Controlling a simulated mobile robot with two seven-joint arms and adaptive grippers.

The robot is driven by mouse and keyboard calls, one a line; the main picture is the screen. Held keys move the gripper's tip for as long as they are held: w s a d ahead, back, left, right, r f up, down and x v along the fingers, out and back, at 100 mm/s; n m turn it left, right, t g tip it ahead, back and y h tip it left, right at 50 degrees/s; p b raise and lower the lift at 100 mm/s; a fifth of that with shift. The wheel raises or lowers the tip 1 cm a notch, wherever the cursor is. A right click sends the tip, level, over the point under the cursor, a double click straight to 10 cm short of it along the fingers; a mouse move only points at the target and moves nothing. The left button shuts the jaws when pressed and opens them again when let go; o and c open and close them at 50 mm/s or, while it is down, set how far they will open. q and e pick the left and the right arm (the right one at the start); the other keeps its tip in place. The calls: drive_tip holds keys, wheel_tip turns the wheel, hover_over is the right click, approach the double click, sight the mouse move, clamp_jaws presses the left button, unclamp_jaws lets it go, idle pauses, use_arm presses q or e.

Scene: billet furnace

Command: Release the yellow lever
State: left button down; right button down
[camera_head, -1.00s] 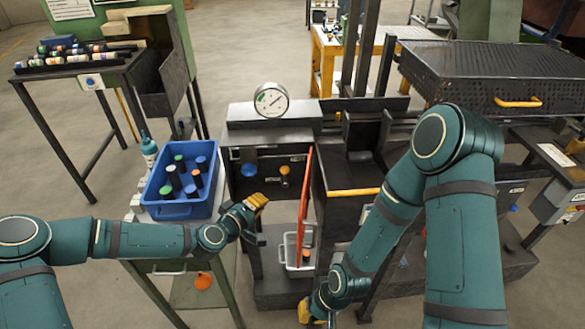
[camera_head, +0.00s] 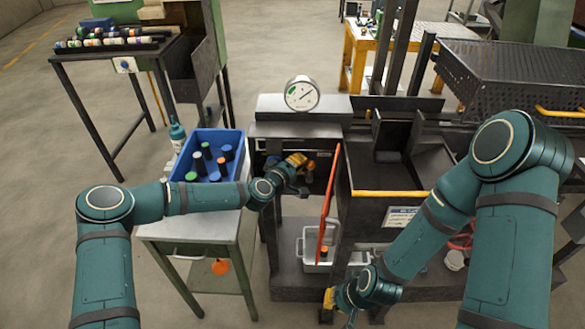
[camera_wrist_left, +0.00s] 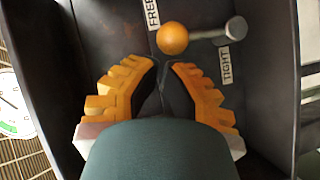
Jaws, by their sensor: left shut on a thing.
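The yellow lever has a round orange-yellow knob (camera_wrist_left: 172,39) on a grey rod that runs right to a pivot, in the left wrist view. A "FREE" label (camera_wrist_left: 153,12) lies above left of the knob and a "TIGHT" label (camera_wrist_left: 225,65) below right. My left gripper (camera_wrist_left: 164,66) is at the lever, its fingertips close together just below the knob. How the fingers touch the lever is not clear. In the head view my left gripper (camera_head: 298,160) is in front of the dark panel. My right gripper (camera_head: 328,298) hangs low, its opening unclear.
A blue bin (camera_head: 211,140) with several capped bottles stands on the small green table (camera_head: 190,226). A round gauge (camera_head: 302,94) stands on top of the dark machine. A red-orange upright bar (camera_head: 327,205) is just right of my left gripper. A pale tray (camera_head: 309,262) sits below.

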sight(311, 166)
use_arm(q)
drive_tip(key=shift+w+d, duration=0.1)
drive_tip(key=shift+w, duration=0.1)
drive_tip(key=d+m+p, duration=0.1)
drive_tip(key=d+m+y+p, duration=0.1)
drive_tip(key=d+p, duration=0.1)
drive_tip(key=shift+r+g, duration=0.4)
drive_tip(key=shift+d+f+y+b, duration=0.2)
drive_tip(key=shift+d+y+b, duration=0.1)
drive_tip(key=shift+b, duration=0.1)
drive_tip(key=shift+d, duration=0.15)
drive_tip(key=shift+r, duration=0.1)
